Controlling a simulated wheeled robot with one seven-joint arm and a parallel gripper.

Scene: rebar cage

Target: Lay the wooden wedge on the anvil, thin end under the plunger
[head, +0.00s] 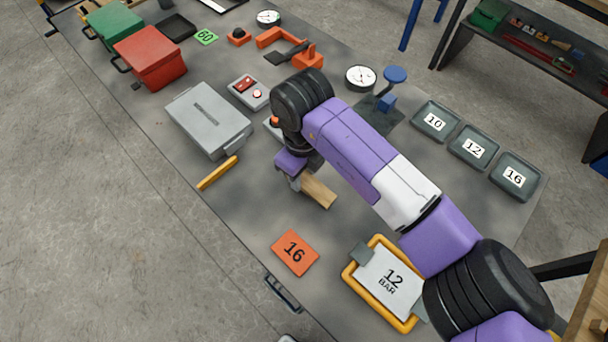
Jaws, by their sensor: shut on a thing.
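The wooden wedge (320,192) is a pale tan block in the middle of the bench, in the head view. My gripper (296,182) is shut on its upper left end, and the rest sticks out to the lower right. I cannot tell whether the wedge touches the bench or which end is thin. A fixture with a round blue knob (395,75), a blue block (387,102) and a dark base plate (378,118) stands beyond my forearm, beside a white dial (360,78). My arm partly hides the plate. I cannot clearly make out the anvil or plunger.
A grey box (208,120) and yellow bar (217,173) lie left of my gripper. An orange card (295,252) and yellow-framed clipboard (349,276) lie nearer. Numbered trays (436,138) line the right side. Orange tools (308,56) stand behind. Bench around the card is clear.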

